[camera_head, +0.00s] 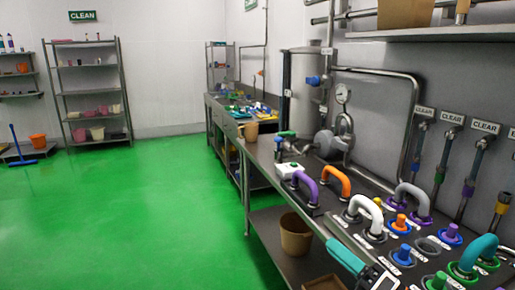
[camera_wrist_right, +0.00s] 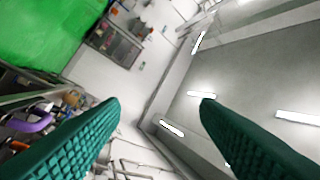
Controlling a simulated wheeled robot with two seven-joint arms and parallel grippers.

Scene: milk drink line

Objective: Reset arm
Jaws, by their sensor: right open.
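My right gripper (camera_head: 346,257) shows at the bottom of the head view, in front of the pipe panel on the right-hand bench. One teal finger is clear there; the rest is cut off by the lower edge. In the right wrist view, the two ridged teal fingers of this gripper (camera_wrist_right: 160,101) stand wide apart with nothing between them. That view looks past them at a pale wall and ceiling lights, tilted. My left gripper is not in the head view.
The bench panel (camera_head: 330,224) carries curved pipes, including purple (camera_head: 307,186), orange (camera_head: 337,180) and teal (camera_head: 478,252) ones, and several coloured caps. A brown bucket (camera_head: 296,236) stands by the bench on its lower level. The green floor (camera_head: 130,215) at left is clear.

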